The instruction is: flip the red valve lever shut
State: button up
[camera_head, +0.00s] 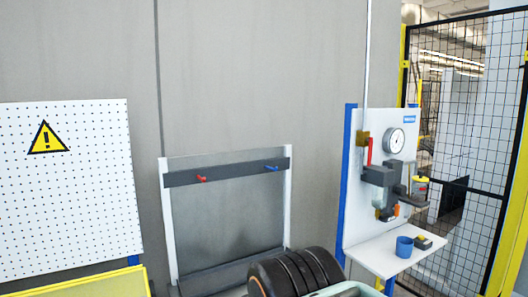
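The red valve lever (370,151) is on the upper left part of a white panel (403,179) at the right of the head view. It looks roughly upright, just right of a brass-coloured valve body (362,138) at the foot of a thin vertical pipe (367,60). The lever's lower end is close to a dark grey block, and I cannot tell whether they touch. My gripper is not in view, and nothing is seen touching the lever.
A round gauge (396,141) and grey fittings (380,176) crowd the lever's right and lower sides. A white shelf (375,258) below holds a blue cup (404,247) and a small dark box (422,242). A black mesh fence (470,130) stands at the right.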

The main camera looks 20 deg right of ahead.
aim_at(370, 140)
jog(key=z, duration=1.25)
